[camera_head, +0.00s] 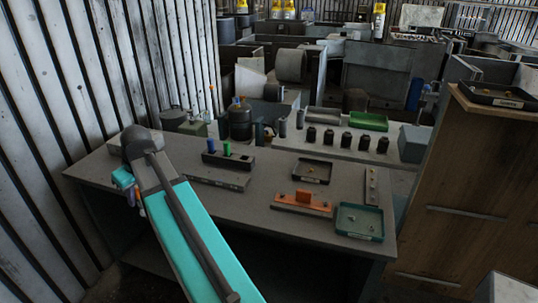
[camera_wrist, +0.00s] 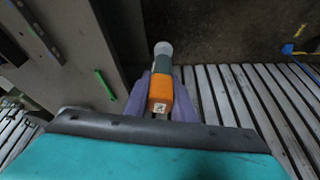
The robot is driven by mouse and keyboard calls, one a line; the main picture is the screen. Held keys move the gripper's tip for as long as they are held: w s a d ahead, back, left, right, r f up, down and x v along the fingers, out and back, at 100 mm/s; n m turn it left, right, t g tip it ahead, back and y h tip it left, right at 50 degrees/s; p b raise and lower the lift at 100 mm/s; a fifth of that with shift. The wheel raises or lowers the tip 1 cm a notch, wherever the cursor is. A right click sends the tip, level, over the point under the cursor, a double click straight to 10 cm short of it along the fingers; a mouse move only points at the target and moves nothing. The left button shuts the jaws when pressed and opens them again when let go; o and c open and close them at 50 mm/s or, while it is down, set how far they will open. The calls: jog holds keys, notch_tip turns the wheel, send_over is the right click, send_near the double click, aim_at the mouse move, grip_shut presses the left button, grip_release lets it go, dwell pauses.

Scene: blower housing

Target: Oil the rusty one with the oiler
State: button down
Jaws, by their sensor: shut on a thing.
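My gripper (camera_wrist: 162,72) is shut on the oiler (camera_wrist: 160,93), which shows orange with a dark green band, a pale round end and a small label. The purple fingers lie on both sides of it. In the head view my gripper is at the left end of the grey table, partly hidden by my arm, and the oiler cannot be made out there. A rust-orange part (camera_head: 302,203) sits on the front right of the table, well apart from my gripper. A similar grey part (camera_head: 371,187) lies to its right.
The table (camera_head: 275,175) also carries a dark tray (camera_head: 312,171), a green tray (camera_head: 359,223) and a black rack (camera_head: 228,161) with blue and green upright items. Corrugated wall stands close on the left. A wooden cabinet (camera_head: 465,185) stands right.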

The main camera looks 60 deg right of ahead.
jog(key=s+d+n+p, duration=0.1)
jog(key=s+d+p, duration=0.2)
jog(key=s+d, duration=0.5)
jog(key=s+d+r+p, duration=0.1)
jog(key=s+d+p, duration=0.2)
jog(key=s+d, duration=0.6)
jog(key=s+d+n+y+p, duration=0.1)
jog(key=s+d+p, duration=0.2)
jog(key=s+d, duration=0.6)
jog(key=d, duration=1.5)
jog(key=shift+s+r+n, duration=0.2)
jog(key=shift+r+n, duration=0.1)
jog(key=shift+a+f, duration=0.1)
jog(key=shift+f, duration=0.05)
jog(key=shift+f+b, duration=0.8)
jog(key=shift+f, duration=1.95)
jog(key=shift+f+b, duration=0.6)
jog(key=shift+b, duration=0.25)
jog(key=shift+r, duration=0.2)
